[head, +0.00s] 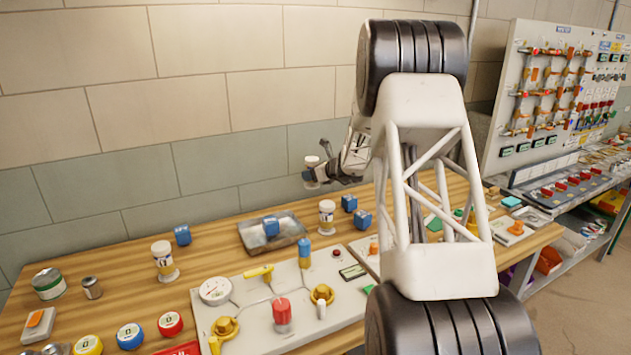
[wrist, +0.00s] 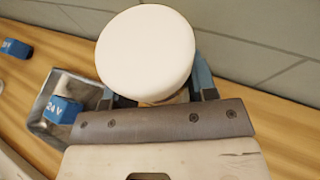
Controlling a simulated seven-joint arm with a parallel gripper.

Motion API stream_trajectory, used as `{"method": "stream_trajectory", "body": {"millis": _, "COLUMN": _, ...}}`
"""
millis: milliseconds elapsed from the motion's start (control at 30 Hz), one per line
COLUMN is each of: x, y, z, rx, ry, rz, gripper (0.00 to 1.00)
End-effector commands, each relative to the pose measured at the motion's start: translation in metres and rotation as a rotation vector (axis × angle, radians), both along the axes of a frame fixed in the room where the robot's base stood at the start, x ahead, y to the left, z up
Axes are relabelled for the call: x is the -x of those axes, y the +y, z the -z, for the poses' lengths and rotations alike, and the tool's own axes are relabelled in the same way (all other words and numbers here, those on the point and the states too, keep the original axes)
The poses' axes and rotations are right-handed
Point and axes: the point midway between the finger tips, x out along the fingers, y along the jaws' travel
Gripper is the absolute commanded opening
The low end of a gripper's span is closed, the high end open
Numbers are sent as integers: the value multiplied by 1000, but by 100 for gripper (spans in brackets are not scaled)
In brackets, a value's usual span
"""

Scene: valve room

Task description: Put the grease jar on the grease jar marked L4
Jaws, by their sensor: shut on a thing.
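My gripper (head: 318,180) is raised above the back of the workbench near the wall. It is shut on a grease jar (head: 310,163) with a white lid, held clear of the table. In the wrist view the jar's round white lid (wrist: 145,52) fills the space between the fingers and hides most of its body. Two similar white-lidded jars stand upright on the bench: one at left (head: 164,262), one near the middle (head: 327,217), below my gripper. Their labels are too small to read, so I cannot tell which is L4.
A grey tray (head: 291,227) holds a blue block (head: 270,225); the tray also shows in the wrist view (wrist: 40,122). Loose blue blocks (head: 182,235) (head: 349,203) stand nearby. A panel (head: 247,318) with gauge and valves lies in front. My arm hides part of the bench.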

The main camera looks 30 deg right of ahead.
Motion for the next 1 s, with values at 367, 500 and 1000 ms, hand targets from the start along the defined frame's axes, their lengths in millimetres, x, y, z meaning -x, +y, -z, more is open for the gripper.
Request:
{"method": "stream_trajectory", "body": {"millis": 367, "x": 28, "y": 3, "z": -12, "rx": 0, "ry": 0, "rz": -2, "gripper": 24}}
{"method": "stream_trajectory", "body": {"millis": 500, "x": 51, "y": 6, "z": -21, "rx": 1, "ry": 0, "rz": -3, "gripper": 24}}
{"method": "stream_trajectory", "body": {"millis": 1000, "x": 145, "y": 24, "z": -48, "rx": 2, "ry": 0, "rz": -8, "gripper": 24}}
